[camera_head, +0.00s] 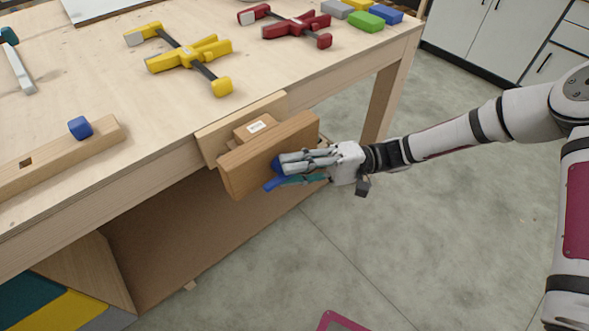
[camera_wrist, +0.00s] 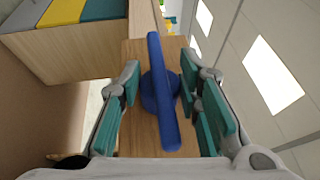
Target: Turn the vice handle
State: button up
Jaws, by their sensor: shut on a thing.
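The wooden vice (camera_head: 270,150) is fixed to the front edge of the workbench, its thick jaw block facing outward. Its blue handle (camera_head: 271,185) is a bar on a round hub at the front of that block, partly hidden by my fingers in the head view. In the wrist view the handle (camera_wrist: 161,95) stands nearly upright in the picture, tilted slightly, against the wooden face. My gripper (camera_head: 279,172) reaches in from the right, with its teal-padded fingers on both sides of the hub, shut on the handle. The exact contact points are hard to see.
On the workbench (camera_head: 90,75) lie a yellow clamp (camera_head: 190,55), a red clamp (camera_head: 288,25), colored blocks (camera_head: 366,21) and a wooden beam (camera_head: 60,160) with a blue peg (camera_head: 80,127). A bench leg (camera_head: 388,100) stands behind my gripper. Open floor lies to the right.

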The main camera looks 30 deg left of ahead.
jog(key=shift+d+f, duration=0.1)
jog(key=shift+f, duration=0.05)
dwell(0.5)
jog(key=o, duration=1.2)
jog(key=shift+w, duration=0.1)
jog(key=v, duration=1.1)
jog(key=shift+w+d, duration=0.25)
jog(key=shift+d, duration=0.1)
